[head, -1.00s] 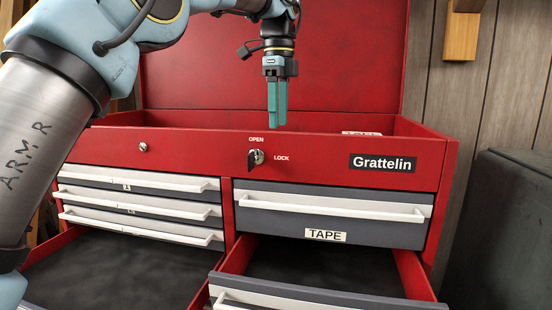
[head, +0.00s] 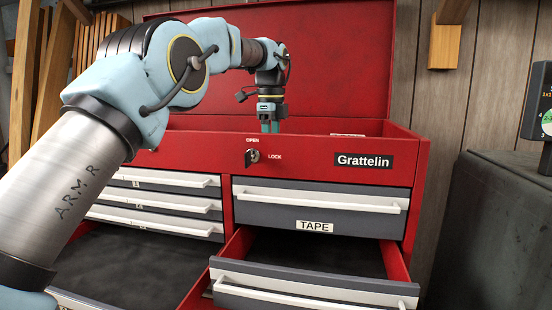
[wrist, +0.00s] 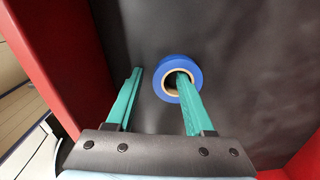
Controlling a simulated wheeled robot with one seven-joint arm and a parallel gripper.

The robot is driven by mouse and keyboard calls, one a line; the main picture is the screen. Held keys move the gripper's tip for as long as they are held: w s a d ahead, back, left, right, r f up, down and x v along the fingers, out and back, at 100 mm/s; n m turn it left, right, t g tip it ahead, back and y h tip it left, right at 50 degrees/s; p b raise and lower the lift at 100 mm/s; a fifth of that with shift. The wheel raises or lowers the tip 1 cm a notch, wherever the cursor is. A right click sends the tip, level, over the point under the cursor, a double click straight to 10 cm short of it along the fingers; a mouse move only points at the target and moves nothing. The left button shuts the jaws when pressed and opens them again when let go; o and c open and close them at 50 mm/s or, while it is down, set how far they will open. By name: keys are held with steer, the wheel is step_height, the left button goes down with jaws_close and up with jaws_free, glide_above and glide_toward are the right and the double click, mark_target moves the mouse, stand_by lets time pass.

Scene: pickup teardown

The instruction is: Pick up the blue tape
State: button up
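The blue tape (wrist: 197,76) is a roll with a tan core, lying flat on the dark floor of the red chest's top compartment in the wrist view. My gripper (wrist: 159,73) is open, with two teal fingers. The right fingertip lines up with the roll's centre hole, and the left fingertip is outside the ring, to its left. I cannot tell how deep the right finger reaches. In the head view my gripper (head: 270,127) dips behind the front wall of the top compartment. The tape is hidden there.
The red tool chest (head: 190,148) has its lid raised behind the arm. Red compartment walls (wrist: 38,45) stand at left and lower right in the wrist view. Below, a drawer labelled TAPE (head: 372,221) is shut and a lower drawer (head: 330,289) is pulled out. A dark box (head: 495,220) stands at right.

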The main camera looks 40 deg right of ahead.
jaws_close()
steer(key=shift+r, duration=0.15)
stand_by(0.4)
